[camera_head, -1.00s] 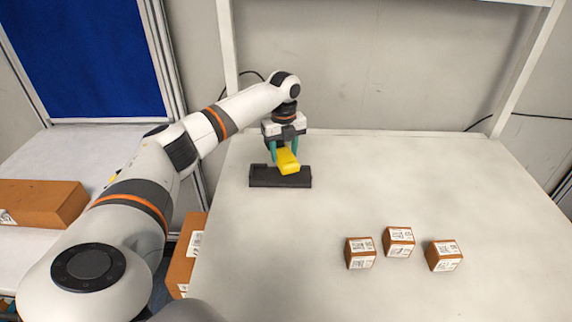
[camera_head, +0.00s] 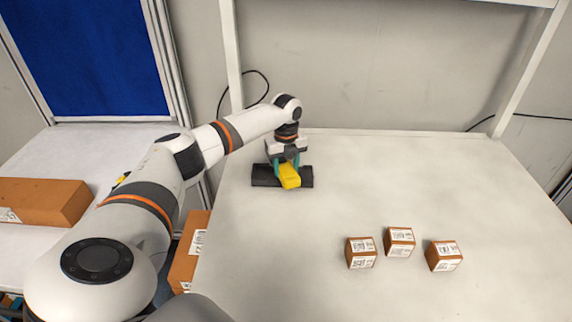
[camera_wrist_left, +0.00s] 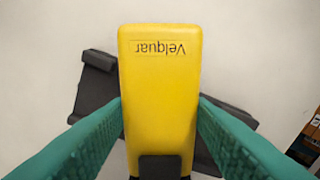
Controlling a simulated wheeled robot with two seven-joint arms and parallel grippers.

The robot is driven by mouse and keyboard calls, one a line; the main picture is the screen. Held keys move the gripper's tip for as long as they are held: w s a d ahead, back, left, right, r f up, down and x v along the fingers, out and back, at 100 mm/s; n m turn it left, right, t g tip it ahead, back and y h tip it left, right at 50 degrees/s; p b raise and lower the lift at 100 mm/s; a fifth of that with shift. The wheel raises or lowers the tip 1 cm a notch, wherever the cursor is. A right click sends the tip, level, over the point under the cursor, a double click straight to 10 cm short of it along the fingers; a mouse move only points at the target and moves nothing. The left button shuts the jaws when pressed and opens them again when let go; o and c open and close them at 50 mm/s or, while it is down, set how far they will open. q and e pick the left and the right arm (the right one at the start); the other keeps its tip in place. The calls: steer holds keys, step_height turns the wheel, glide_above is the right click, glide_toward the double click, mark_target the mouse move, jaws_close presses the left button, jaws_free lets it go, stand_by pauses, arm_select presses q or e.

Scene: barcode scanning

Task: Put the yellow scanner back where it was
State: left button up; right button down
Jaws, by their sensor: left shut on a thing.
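The yellow scanner (camera_head: 289,176) is at the black holder (camera_head: 264,181) near the back left of the table; it also shows in the left wrist view (camera_wrist_left: 160,85), its label reading upside down. My left gripper (camera_head: 286,164) is shut on the scanner, with a green finger on each side. In the left wrist view the scanner lies across the holder (camera_wrist_left: 95,85) and hides its middle. I cannot tell whether the scanner touches the holder. My right gripper is not in view.
Three small brown boxes with labels (camera_head: 360,252), (camera_head: 399,241) and (camera_head: 443,255) stand on the white table (camera_head: 420,180) at front right. A larger brown box (camera_head: 40,203) lies on the left side table. The table around the holder is clear.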

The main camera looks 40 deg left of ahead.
mark_target(286, 168)
arm_select(q)
steer(key=o, duration=1.1)
steer(key=shift+o, duration=0.2)
steer(key=shift+r, duration=0.35)
step_height(286, 168, up, 12)
steer(key=b, duration=0.2)
steer(key=shift+r, duration=0.15)
